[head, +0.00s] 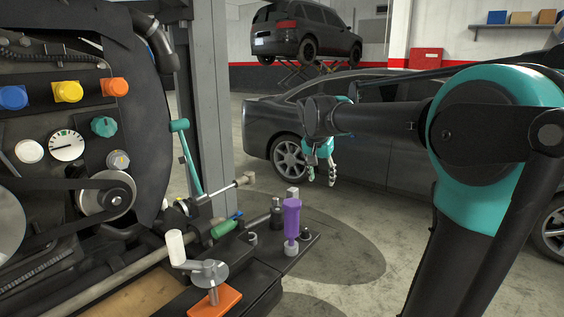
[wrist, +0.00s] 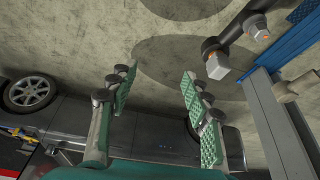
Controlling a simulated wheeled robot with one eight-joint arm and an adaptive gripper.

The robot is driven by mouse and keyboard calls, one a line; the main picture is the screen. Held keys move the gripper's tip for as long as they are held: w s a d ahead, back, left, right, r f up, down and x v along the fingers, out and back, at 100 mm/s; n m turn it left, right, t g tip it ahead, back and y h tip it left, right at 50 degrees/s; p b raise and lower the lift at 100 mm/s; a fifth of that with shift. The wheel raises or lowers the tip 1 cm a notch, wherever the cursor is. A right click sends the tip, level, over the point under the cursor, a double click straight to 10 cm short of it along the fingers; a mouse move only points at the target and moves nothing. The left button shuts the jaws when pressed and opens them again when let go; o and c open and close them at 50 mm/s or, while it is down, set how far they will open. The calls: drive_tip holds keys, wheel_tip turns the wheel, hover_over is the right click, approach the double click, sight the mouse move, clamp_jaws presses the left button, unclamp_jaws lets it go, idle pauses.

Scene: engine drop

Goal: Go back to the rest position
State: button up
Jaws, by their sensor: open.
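My gripper (head: 321,175) hangs from my outstretched arm in front of the dark grey car in the head view, with its fingers pointing down. In the wrist view its two green padded fingers (wrist: 158,100) are spread apart with nothing between them. The gripper is open and empty. It is apart from the engine (head: 70,130) at the left and hangs to the right of the tool ledge (head: 262,266).
The ledge carries a purple-handled tool (head: 291,220), a green cylinder (head: 225,228) and an orange block (head: 214,302). A grey post (head: 207,90) stands behind the engine. The dark car (head: 375,140) is close behind my arm. Open concrete floor lies between ledge and car.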

drive_tip(key=s+d+f+n+t+y, duration=0.1)
drive_tip(key=s+d+f+n, duration=0.2)
drive_tip(key=s+f, duration=0.45)
drive_tip(key=s+d+f+n+t+y, duration=0.1)
drive_tip(key=s+d+f+n+t, duration=0.2)
drive_tip(key=f, duration=0.8)
drive_tip(key=s+f+g, duration=0.3)
drive_tip(key=s+f, duration=0.5)
drive_tip(key=s, duration=0.6)
drive_tip(key=shift+d+g, duration=0.2)
drive_tip(key=shift+g, duration=0.2)
